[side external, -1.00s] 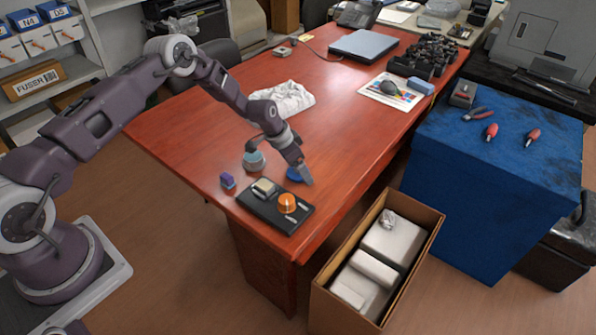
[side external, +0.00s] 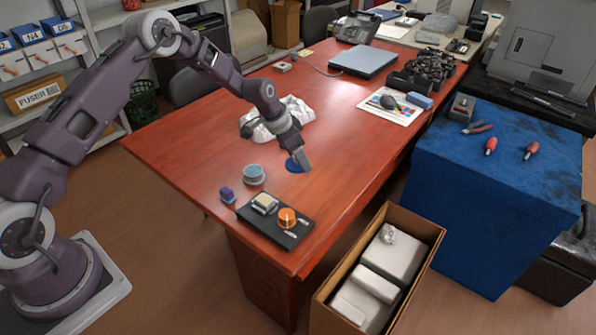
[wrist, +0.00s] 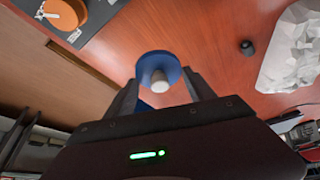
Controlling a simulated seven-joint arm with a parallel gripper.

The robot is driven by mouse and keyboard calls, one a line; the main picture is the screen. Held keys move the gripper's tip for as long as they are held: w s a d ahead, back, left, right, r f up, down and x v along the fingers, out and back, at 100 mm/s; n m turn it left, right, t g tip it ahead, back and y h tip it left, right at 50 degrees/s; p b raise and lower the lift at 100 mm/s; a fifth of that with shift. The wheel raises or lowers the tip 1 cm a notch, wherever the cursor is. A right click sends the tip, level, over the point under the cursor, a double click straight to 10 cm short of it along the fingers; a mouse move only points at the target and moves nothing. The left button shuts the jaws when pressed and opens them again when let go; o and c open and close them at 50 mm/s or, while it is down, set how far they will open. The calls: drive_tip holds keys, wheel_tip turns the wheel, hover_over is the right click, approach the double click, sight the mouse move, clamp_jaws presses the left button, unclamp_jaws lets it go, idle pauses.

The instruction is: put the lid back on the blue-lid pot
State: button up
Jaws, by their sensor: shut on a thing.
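My gripper (side external: 302,164) is shut on the blue lid (side external: 293,165), a round blue disc, above the red-brown desk. In the wrist view the lid (wrist: 150,62) sits at the fingertips with its pale knob towards the camera. A grey pot (side external: 254,178) with a pale blue top stands on the desk, left of the lid and apart from it. I cannot make the pot out in the wrist view.
A black tray (side external: 252,219) near the front edge bears an orange-topped pot (side external: 287,216) and a beige block (side external: 265,202). A small purple box (side external: 227,195) stands left of it. Crumpled white cloth (side external: 292,106) lies behind. Desk to the gripper's right is clear.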

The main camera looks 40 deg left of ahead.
drive_tip(key=shift+o, duration=0.2)
drive_tip(key=s+a+r+n+y, duration=0.1)
drive_tip(key=s+a+n+y, duration=0.2)
drive_tip(key=a+n, duration=0.5)
drive_tip(key=s+a, duration=0.1)
drive_tip(key=a, duration=0.3)
drive_tip(key=shift+s+a+n, duration=0.3)
drive_tip(key=shift+a, duration=0.1)
drive_tip(key=shift+s+a+f, duration=0.1)
drive_tip(key=shift+s+a, duration=0.05)
drive_tip(key=shift+a, duration=0.1)
drive_tip(key=shift+f, duration=3.05)
drive_tip(key=shift+c, duration=0.2)
drive_tip(key=shift+f, duration=0.15)
drive_tip(key=o, duration=1.7)
